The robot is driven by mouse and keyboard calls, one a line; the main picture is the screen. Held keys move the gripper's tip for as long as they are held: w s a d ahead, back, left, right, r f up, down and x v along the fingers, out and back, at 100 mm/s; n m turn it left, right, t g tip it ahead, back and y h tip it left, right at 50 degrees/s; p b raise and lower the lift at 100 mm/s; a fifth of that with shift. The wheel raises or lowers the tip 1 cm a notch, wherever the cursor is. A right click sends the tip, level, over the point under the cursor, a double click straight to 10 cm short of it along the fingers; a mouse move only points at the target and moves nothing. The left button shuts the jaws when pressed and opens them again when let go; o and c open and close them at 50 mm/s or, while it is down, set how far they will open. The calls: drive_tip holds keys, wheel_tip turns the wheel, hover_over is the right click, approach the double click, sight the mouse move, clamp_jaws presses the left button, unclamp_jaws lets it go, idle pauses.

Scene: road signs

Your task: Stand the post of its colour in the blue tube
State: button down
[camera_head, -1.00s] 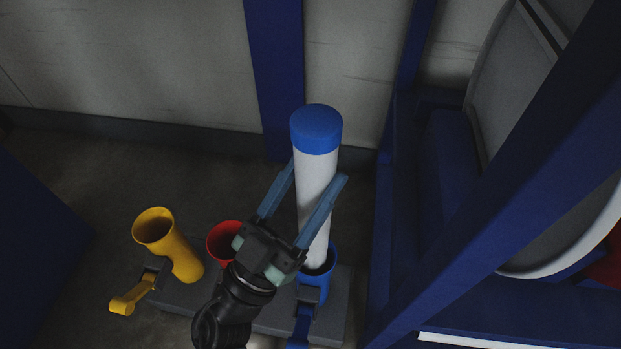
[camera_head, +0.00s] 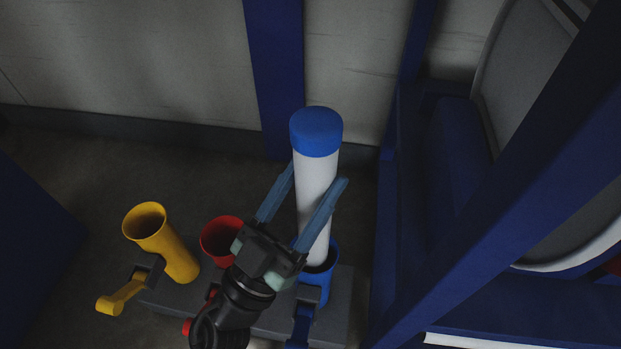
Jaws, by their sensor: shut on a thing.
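A white post with a blue cap (camera_head: 316,180) stands nearly upright between the fingers of my gripper (camera_head: 308,194), which is shut on it. The post's lower end is at the mouth of the blue tube (camera_head: 320,285) and seems to be just inside it; the depth is hard to tell. The blue tube is at the right end of a grey base (camera_head: 180,292), with a blue lever (camera_head: 302,325) in front. My wrist hides part of the base.
A yellow tube (camera_head: 165,245) with a yellow lever (camera_head: 122,296) and a red tube (camera_head: 218,238) stand on the same base, to the left. Blue frame beams (camera_head: 500,200) rise close on the right. A blue upright (camera_head: 276,80) and pale wall are behind.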

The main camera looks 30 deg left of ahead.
drive_tip(key=shift+f+b, duration=0.8)
drive_tip(key=shift+b, duration=0.15)
drive_tip(key=shift+c, duration=1.6)
unclamp_jaws()
drive_tip(key=shift+o, duration=1.1)
drive_tip(key=shift+f+y, duration=0.1)
drive_tip(key=shift+y, duration=0.2)
drive_tip(key=p+v, duration=0.3)
drive_tip(key=v, duration=1)
drive_tip(key=shift+a, duration=0.1)
